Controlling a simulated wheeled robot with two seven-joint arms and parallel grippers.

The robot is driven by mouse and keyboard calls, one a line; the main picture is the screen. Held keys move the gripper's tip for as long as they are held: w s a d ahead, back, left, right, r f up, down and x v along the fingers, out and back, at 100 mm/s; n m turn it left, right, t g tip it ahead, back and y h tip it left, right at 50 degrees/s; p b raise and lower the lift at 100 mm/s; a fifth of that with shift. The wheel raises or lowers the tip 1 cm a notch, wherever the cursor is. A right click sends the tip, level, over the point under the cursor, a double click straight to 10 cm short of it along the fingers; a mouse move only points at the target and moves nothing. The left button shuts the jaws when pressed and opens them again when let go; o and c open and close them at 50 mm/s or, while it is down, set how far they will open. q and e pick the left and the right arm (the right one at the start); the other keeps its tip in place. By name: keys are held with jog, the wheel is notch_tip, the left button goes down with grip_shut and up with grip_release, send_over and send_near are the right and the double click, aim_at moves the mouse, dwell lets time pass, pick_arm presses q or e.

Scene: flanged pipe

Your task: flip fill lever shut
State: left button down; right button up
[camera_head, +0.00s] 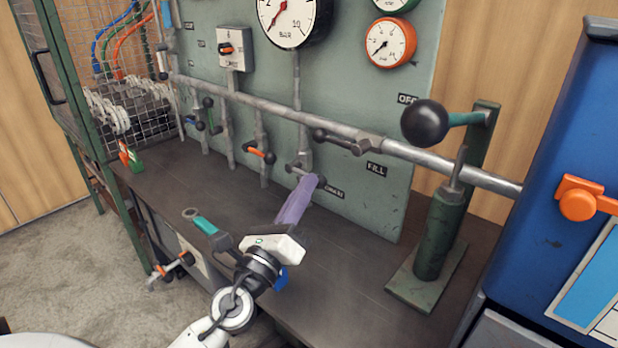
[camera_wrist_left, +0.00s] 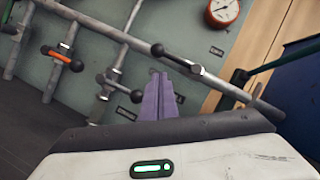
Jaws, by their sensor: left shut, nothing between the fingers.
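The fill lever (camera_head: 342,141) is a dark handle with a black knob at its left end. It lies roughly along the grey horizontal pipe, near the FILL label (camera_head: 377,169). In the left wrist view the fill lever (camera_wrist_left: 180,59) is just above the fingertips, with a visible gap. My left gripper (camera_head: 314,181) has purple fingers, shut and empty, pointing at the panel below the lever. Its fingers also show in the left wrist view (camera_wrist_left: 159,78). In the head view the fingertips overlap a dark valve handle (camera_head: 303,172); contact cannot be told. My right gripper is out of view.
An orange-handled valve (camera_head: 262,154) is left of my gripper. A green hand pump (camera_head: 437,232) with a black-knobbed lever stands on the bench at right. A blue cabinet (camera_head: 556,130) bounds the right side. The dark bench top (camera_head: 350,258) is clear between gripper and pump.

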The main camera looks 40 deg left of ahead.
aim_at(340, 141)
pick_arm(q)
jog(key=p+x, duration=0.2)
jog(key=x, duration=0.6)
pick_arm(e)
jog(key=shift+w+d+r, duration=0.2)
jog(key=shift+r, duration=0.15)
pick_arm(q)
jog(key=shift+w+r, duration=0.1)
